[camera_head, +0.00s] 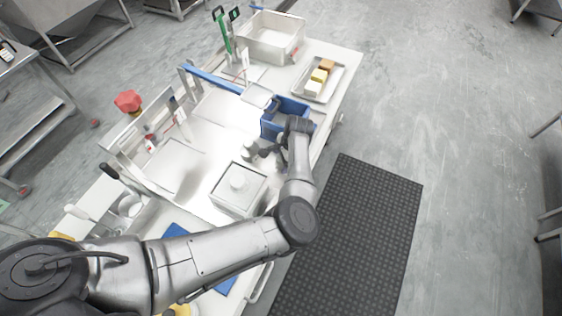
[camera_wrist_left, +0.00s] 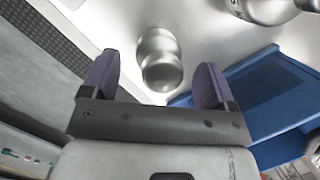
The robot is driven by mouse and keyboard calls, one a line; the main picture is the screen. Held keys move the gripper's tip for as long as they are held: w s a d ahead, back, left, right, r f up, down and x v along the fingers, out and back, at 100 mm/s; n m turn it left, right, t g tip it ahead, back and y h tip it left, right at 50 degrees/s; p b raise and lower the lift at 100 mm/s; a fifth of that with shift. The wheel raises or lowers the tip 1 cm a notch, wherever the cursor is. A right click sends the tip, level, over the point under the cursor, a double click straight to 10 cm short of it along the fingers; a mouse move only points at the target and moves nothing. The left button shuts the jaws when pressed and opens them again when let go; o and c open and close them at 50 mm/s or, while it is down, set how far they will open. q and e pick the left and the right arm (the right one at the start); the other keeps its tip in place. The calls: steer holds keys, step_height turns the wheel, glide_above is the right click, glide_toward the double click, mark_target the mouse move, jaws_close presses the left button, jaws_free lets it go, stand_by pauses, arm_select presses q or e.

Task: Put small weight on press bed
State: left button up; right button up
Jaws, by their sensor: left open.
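My left gripper (camera_head: 264,152) reaches low over the metal table from its front side. In the left wrist view the gripper (camera_wrist_left: 157,75) is open, with its two dark purple finger pads apart. A small shiny metal weight (camera_wrist_left: 160,62) with a rounded knob stands between and just beyond the fingers, not gripped. A larger metal weight (camera_wrist_left: 265,8) is partly cut off at the top right of that view. In the head view the weights are hard to make out beside the gripper. I cannot tell for sure which part is the press bed. My right gripper is not in view.
A blue bin (camera_head: 270,124) stands close to the gripper, and its blue wall shows in the wrist view (camera_wrist_left: 262,90). A square metal box with a round knob (camera_head: 238,188) is nearby. A tray (camera_head: 335,80) holds several blocks. A white tub (camera_head: 270,36) stands behind.

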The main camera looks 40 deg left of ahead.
arm_select(q)
steer(key=p+v, duration=0.1)
steer(key=v, duration=0.8)
steer(key=shift+r, duration=0.3)
steer(key=shift+w+r, duration=0.1)
